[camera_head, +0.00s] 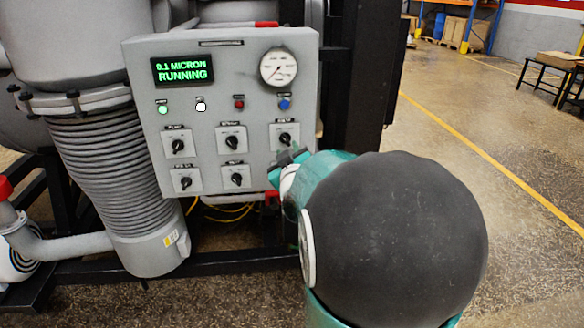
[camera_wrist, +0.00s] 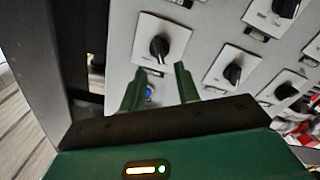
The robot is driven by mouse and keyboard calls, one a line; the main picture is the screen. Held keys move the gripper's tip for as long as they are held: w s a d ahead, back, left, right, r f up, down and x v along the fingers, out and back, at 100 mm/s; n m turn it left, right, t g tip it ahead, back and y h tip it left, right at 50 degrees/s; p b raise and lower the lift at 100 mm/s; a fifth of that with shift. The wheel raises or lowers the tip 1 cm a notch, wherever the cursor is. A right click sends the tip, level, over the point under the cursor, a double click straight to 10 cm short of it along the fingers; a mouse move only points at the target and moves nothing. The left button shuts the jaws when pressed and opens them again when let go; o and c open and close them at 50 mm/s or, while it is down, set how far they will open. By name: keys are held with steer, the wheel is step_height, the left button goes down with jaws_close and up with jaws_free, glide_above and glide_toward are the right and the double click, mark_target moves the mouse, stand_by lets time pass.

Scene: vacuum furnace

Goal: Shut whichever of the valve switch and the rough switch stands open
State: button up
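The grey control panel (camera_head: 210,105) carries several black rotary switches on white plates. Their labels are too small to read, so I cannot tell which are the valve switch and the rough switch. The upper-right switch (camera_head: 285,138) also shows in the wrist view (camera_wrist: 160,47), just beyond my fingertips. My gripper (camera_head: 288,158) is just below it at the panel's right edge. In the wrist view my gripper (camera_wrist: 160,70) is open, its green fingers apart with nothing between them. The upper-middle switch (camera_head: 232,141) and lower-middle switch (camera_head: 237,180) are in clear view.
The panel's screen (camera_head: 182,70) reads "0.1 MICRON RUNNING". A gauge (camera_head: 278,67) and a blue button (camera_head: 284,103) sit above the upper-right switch. A ribbed column (camera_head: 105,160) stands left of the panel. Open floor lies to the right.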

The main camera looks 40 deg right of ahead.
steer(key=v, duration=0.8)
steer(key=shift+a, duration=0.15)
steer(key=s+a+f+g+y, duration=0.2)
steer(key=a+g+y, duration=0.15)
steer(key=a, duration=0.75)
steer(key=s+a+f+g+y, duration=0.25)
steer(key=a+y, duration=0.25)
steer(key=a, duration=0.6)
steer(key=s+a+g+y, duration=0.1)
steer(key=s+a+g, duration=0.2)
steer(key=s+a, duration=0.3)
steer(key=s, duration=0.2)
steer(key=shift+s+n, duration=0.35)
steer(key=shift+n, duration=0.05)
